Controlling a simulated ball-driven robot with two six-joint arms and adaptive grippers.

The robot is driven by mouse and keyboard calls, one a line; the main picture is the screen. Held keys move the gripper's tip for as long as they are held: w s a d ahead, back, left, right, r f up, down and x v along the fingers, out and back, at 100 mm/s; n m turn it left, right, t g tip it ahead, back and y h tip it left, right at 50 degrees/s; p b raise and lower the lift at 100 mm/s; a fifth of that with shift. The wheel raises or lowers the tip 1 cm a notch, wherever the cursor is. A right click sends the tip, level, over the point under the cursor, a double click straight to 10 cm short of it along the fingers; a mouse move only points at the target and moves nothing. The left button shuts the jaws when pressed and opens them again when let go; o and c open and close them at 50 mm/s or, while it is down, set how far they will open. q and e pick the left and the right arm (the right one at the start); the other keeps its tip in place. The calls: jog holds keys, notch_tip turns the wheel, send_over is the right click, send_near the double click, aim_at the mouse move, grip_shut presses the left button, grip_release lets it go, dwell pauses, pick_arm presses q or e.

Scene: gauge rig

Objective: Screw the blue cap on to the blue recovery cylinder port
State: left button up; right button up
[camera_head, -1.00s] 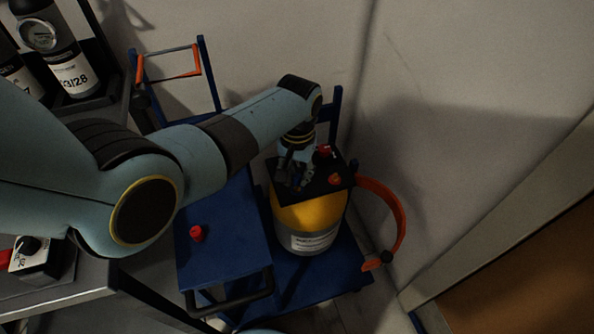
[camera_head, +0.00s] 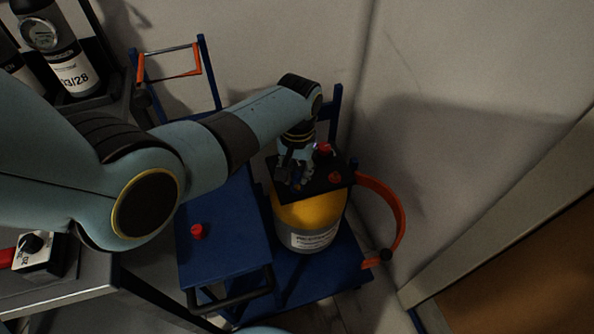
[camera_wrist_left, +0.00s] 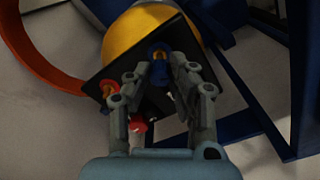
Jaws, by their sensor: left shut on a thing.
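The recovery cylinder (camera_head: 310,214) is yellow with a grey lower half and a white label. A black plate (camera_head: 334,186) lies over its top. My left gripper (camera_head: 293,183) reaches down over the plate's left part. In the left wrist view its two fingers (camera_wrist_left: 160,74) are shut on the blue cap (camera_wrist_left: 159,50), upright over the plate near its edge. The port beneath is hidden, so I cannot tell whether the cap sits on its thread. My right gripper is out of view.
A red part (camera_head: 323,149) and a red-orange fitting (camera_head: 335,178) are on the plate beside my gripper. An orange strap (camera_head: 396,215) curves out right of the cylinder. A blue cart platform (camera_head: 222,262) with a red knob (camera_head: 197,231) stands at left. The wall is close behind.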

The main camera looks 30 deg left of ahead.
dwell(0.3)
pick_arm(q)
jog(key=shift+f, duration=0.2)
jog(key=shift+f+b, duration=0.55)
jog(key=shift+f, duration=0.45)
dwell(0.5)
jog(key=shift+f, duration=0.1)
dwell(0.4)
dwell(0.3)
